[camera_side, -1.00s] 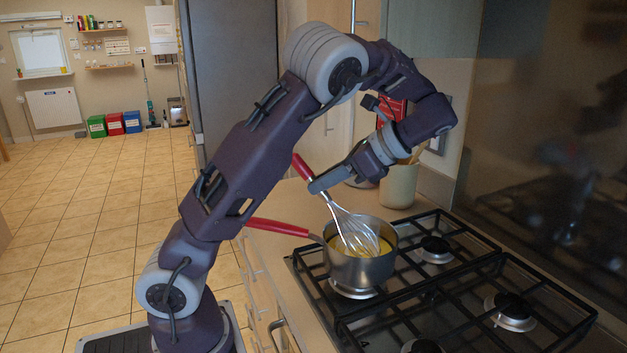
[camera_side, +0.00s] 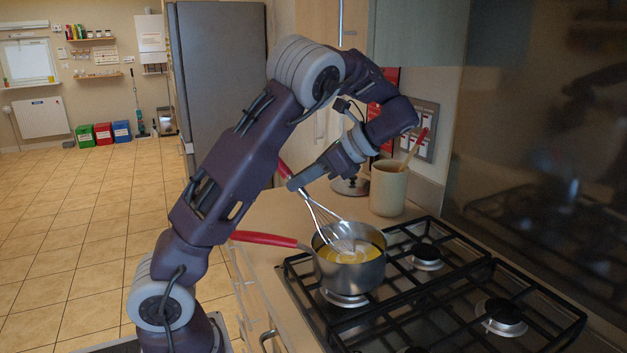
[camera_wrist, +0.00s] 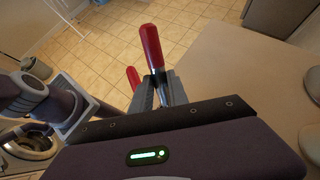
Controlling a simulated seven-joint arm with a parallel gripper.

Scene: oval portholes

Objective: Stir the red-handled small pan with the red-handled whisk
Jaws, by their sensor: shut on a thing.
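The small pan (camera_side: 350,276) stands upright on the front left burner of the hob, with yellow contents (camera_side: 350,257) in it. Its red handle (camera_side: 265,239) points left, past the counter's edge. My gripper (camera_side: 298,181) is above and left of the pan, shut on the whisk's red handle (camera_side: 285,169), which also shows between the fingers in the wrist view (camera_wrist: 151,45). The whisk's wires (camera_side: 330,228) slant down to the right into the pan's mouth. Their end is at the yellow contents; how deep, I cannot tell. A second red handle end (camera_wrist: 132,76), apparently the pan's, shows beside the fingers.
A cream utensil pot (camera_side: 388,190) with utensils stands behind the pan. A dark lidded object (camera_side: 350,185) is beside it. Black grates (camera_side: 465,283) cover the hob on the right. Bare counter (camera_side: 255,215) lies left of the hob.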

